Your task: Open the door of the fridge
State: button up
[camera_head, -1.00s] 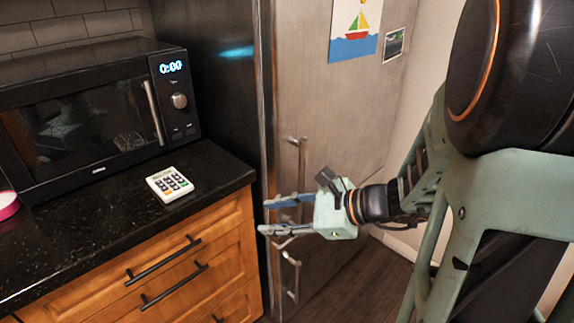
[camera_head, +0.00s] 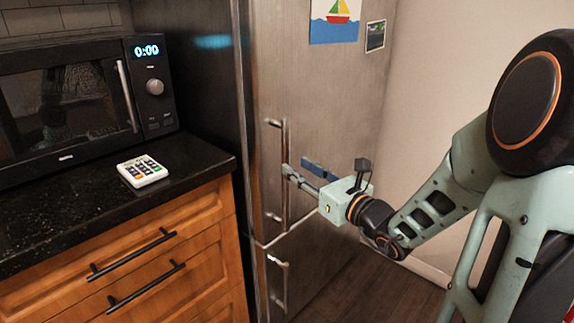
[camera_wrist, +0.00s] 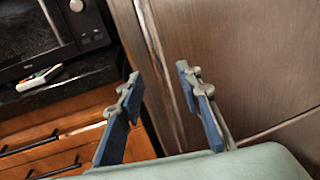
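The fridge (camera_head: 335,95) is a tall brushed-metal unit with a vertical bar handle (camera_head: 284,135) on the left part of its upper door. My gripper (camera_head: 296,167) is in front of that door at the handle's mid-height, its fingers pointing left. One fingertip overlaps the bar in the head view; I cannot tell whether it touches. In the wrist view my gripper (camera_wrist: 158,82) is open, its blue-padded fingers apart with nothing clearly held between them. The fridge (camera_wrist: 240,60) fills the right of that view, and its door edge shows between the fingers. The upper door looks shut.
A lower handle (camera_head: 281,285) is on the door below. Wooden drawers (camera_head: 200,245) and a black counter (camera_head: 60,215) stand left of the fridge, with a microwave (camera_head: 70,100) and a white keypad device (camera_head: 142,170) on top. A wall is right; dark floor (camera_head: 380,290) lies below.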

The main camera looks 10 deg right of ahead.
aim_at(289, 161)
jog(key=b+x, duration=0.1)
jog(key=x, duration=0.5)
jog(key=shift+c, duration=0.6)
grip_shut()
